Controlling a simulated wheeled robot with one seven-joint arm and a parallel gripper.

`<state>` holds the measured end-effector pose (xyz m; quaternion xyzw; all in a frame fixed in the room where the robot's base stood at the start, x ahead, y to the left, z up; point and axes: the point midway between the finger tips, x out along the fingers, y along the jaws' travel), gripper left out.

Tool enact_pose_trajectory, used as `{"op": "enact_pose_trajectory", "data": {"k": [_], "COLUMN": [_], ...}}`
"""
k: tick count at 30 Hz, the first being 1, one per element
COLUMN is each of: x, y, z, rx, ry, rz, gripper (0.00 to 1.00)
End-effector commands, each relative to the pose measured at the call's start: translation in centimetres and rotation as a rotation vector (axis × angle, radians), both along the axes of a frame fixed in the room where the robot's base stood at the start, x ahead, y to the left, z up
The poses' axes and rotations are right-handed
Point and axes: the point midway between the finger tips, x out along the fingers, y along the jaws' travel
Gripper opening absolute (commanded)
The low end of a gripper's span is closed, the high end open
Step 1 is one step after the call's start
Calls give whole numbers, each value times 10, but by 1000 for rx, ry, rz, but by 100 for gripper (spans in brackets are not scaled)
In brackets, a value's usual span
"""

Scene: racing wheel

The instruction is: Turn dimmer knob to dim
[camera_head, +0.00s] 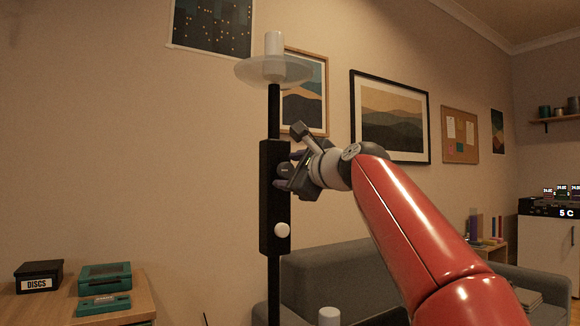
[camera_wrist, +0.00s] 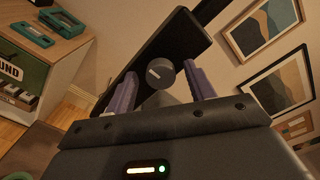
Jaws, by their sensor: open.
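A black control box (camera_head: 272,218) is mounted on the pole of a floor lamp (camera_head: 274,112) in the head view. A dark round dimmer knob (camera_wrist: 160,74) with a pale line on its face shows on the box in the wrist view. My gripper (camera_head: 283,176) is at the box's upper half, reaching in from the right. In the wrist view my gripper (camera_wrist: 163,88) is open, with one purple-grey finger on each side of the knob. I cannot tell whether either finger touches it. A white round button (camera_head: 282,230) sits lower on the box.
A wooden cabinet (camera_head: 130,318) at left bears a DISCS box (camera_head: 38,284) and teal cases (camera_head: 104,280). A grey sofa (camera_head: 325,275) stands behind my arm. Framed pictures (camera_head: 390,117) hang on the wall.

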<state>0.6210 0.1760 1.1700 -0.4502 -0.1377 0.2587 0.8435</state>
Motion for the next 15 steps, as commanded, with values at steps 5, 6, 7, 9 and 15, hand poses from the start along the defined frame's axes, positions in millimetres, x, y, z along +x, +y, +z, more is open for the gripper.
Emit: {"op": "enact_pose_trajectory", "data": {"k": [5, 6, 7, 9, 15], "x": [4, 4, 4, 4, 4], "y": [3, 3, 3, 3, 2], "z": [0, 0, 0, -1, 0], "rx": [-1, -1, -1, -1, -2], "ry": [0, -1, -1, -1, -1], "rz": [-1, -1, -1, -1, -1], "gripper": [54, 54, 54, 54, 30]}}
